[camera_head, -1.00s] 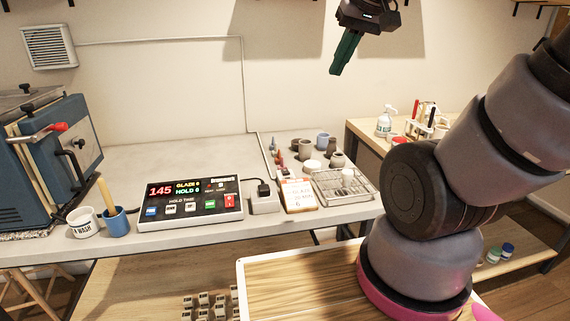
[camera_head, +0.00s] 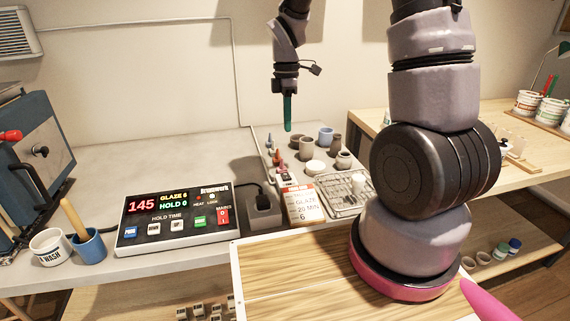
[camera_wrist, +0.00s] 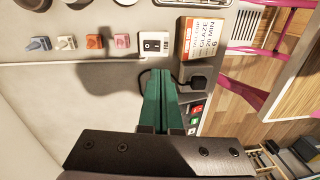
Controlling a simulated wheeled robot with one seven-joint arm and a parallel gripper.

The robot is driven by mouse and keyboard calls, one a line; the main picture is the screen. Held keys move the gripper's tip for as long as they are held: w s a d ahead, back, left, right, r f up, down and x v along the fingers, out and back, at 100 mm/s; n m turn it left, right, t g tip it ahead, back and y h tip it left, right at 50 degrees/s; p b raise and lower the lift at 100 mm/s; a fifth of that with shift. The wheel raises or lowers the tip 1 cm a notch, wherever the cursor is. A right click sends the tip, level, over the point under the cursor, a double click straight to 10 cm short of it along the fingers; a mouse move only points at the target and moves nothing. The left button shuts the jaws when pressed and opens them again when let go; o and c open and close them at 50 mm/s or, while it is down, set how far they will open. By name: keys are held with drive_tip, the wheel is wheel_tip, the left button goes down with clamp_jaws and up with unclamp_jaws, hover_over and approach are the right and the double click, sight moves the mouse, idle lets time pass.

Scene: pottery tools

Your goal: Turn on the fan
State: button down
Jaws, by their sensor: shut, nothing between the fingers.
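The fan looks to be the louvred white wall vent (camera_head: 14,34) at the upper left of the head view; whether it is running cannot be told. A white rocker switch with a black rocker (camera_wrist: 152,44) shows in the wrist view, with a small label that seems to read FAN. It also appears in the head view (camera_head: 286,180), small, behind the glaze card. My gripper (camera_head: 288,128) has green fingers pointing down, shut and empty, above the back of the counter. In the wrist view, my fingertips (camera_wrist: 161,73) appear just below the switch, apparently above the surface.
A control panel (camera_head: 172,232) reads 145. The glaze card (camera_head: 304,203), a black plug (camera_head: 264,200) and a wire rack (camera_head: 345,192) are near the switch. Small coloured cones (camera_wrist: 94,42) stand in a row beside it. Cups and pots stand behind.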

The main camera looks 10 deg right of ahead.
sight(287, 177)
drive_tip(key=shift+w+a+f+n, duration=0.15)
drive_tip(key=shift+w+f+n, duration=0.25)
drive_tip(key=shift+f, duration=0.2)
drive_tip(key=f, duration=0.4)
drive_tip(key=s+f, duration=0.1)
drive_tip(key=f, duration=0.9)
drive_tip(key=shift+s, duration=0.4)
